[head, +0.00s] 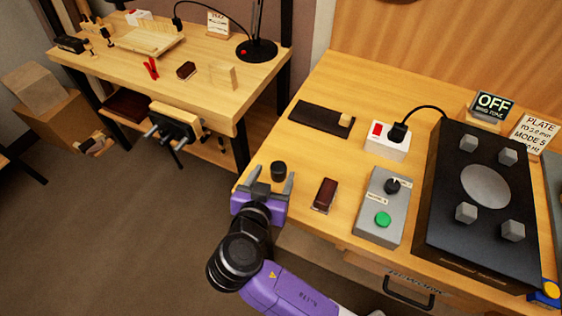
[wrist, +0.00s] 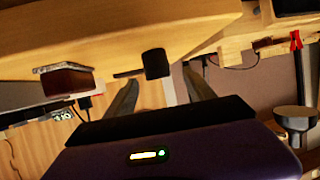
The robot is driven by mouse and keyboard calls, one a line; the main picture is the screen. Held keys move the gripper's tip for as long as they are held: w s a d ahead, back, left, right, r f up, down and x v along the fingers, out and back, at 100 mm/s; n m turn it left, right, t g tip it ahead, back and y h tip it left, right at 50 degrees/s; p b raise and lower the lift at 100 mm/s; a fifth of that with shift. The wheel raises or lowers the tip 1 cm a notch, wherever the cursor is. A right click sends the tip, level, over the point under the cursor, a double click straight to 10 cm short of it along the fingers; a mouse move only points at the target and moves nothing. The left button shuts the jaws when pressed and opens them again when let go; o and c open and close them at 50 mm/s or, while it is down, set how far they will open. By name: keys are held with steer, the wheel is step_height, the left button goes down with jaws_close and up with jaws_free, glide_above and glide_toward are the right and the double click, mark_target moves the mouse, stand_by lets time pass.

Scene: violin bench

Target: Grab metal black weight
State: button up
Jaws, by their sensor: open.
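The black weight (head: 278,169) is a small dark cylinder standing near the left end of the right-hand bench. It also shows in the wrist view (wrist: 156,64), ahead of the fingers and roughly between them. My gripper (head: 272,180) is open and empty, its two grey fingers pointing toward the weight. The fingers also show in the wrist view (wrist: 160,90), one on each side below the weight. The gripper looks close to the weight; I cannot tell whether the fingertips reach around it.
On the right-hand bench (head: 330,90), a dark red block (head: 324,195) lies right of my gripper, with a grey control box (head: 383,207) beyond it. A dark board (head: 322,119) lies behind the weight. A black plate device (head: 478,200) stands farther right.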

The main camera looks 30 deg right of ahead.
mark_target(281, 162)
steer(key=p+x, duration=0.1)
steer(key=x, duration=0.6)
steer(key=shift+s+d+f+p, duration=0.1)
steer(key=shift+d+p, duration=0.1)
steer(key=shift+p, duration=0.1)
jaws_close()
